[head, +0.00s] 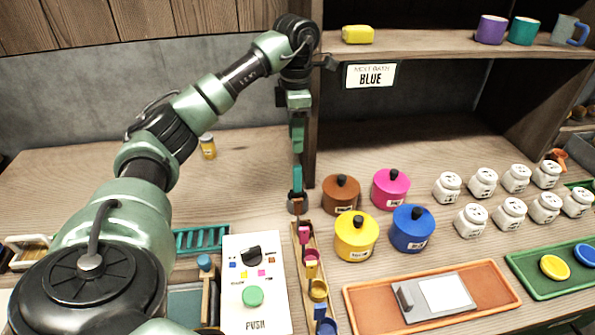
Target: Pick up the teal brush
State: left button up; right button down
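The teal brush (297,179) is upright, with a dark band and a brown-grey lower end, at the far end of a narrow wooden rack (297,243). My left gripper (297,150) points straight down directly over the brush, in line with it. Its fingers are seen edge-on, so their gap and any grip on the handle cannot be made out. Whether the brush's lower end rests in the rack or is clear of it is also unclear. My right gripper is not in view.
Pink, yellow and blue items stand along the rack. Lidded brown (341,195), pink (391,189), yellow (356,237) and blue (412,229) pots stand close to its right. A button panel (254,285) is at its left. A shelf post (309,120) stands just behind my gripper.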

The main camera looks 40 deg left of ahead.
aim_at(297, 166)
pick_arm(q)
notch_tip(297, 166, down, 2)
jog(key=shift+d+f+b, duration=0.1)
jog(key=shift+b, duration=0.35)
notch_tip(297, 166, down, 8)
jog(key=shift+d+r+p, duration=0.1)
jog(key=shift+r+p, duration=0.1)
jog(key=shift+p, duration=0.55)
grip_shut()
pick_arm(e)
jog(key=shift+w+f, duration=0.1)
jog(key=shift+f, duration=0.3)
